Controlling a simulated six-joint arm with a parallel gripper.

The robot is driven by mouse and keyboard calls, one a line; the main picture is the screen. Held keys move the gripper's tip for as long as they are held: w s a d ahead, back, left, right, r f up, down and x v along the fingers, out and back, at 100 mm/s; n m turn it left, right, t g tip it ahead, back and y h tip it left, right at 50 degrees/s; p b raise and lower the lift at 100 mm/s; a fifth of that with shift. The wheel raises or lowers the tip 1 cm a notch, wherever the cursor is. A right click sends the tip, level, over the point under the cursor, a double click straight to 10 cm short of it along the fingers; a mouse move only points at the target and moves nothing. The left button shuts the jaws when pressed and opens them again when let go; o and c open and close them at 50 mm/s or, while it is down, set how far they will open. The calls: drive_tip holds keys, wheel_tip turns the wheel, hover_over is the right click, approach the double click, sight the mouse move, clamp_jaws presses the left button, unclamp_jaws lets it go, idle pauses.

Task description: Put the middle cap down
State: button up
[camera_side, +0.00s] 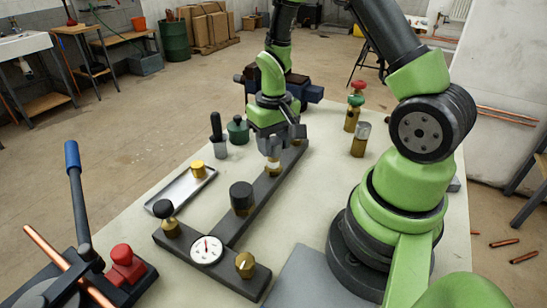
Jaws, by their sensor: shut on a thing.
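My gripper (275,146) is shut above the dark grey manifold bar (268,188), over its far half. What it holds is mostly hidden by the jaws; I take it to be the middle cap. Right under the jaws is a white-and-brass fitting (273,166) on the bar; I cannot tell whether the held thing touches it. A brass cap (198,168) sits in the shallow grey tray (174,197) left of the bar. Another brass fitting (297,141) shows at the bar's far end, partly behind the gripper.
On the bar stand a large black cap (241,197), a black knob (165,211), a gauge (207,250) and a brass fitting (245,265). A green pot (238,131) stands behind the tray. Brass valves (353,112) stand at right.

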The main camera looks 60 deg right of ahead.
drive_tip(key=shift+r, duration=1.1)
drive_tip(key=shift+w+a+r, duration=0.1)
drive_tip(key=shift+a+r, duration=0.05)
drive_tip(key=w+a+r+n, duration=0.2)
drive_tip(key=a+r+n, duration=0.45)
drive_tip(key=a, duration=0.25)
drive_tip(key=m, duration=0.2)
hover_over(185, 187)
wheel_tip(185, 187, down, 7)
wheel_tip(185, 187, down, 9)
drive_tip(key=shift+f, duration=0.15)
drive_tip(key=o, duration=0.8)
drive_tip(key=shift+f, duration=0.15)
drive_tip(key=shift+c, duration=0.2)
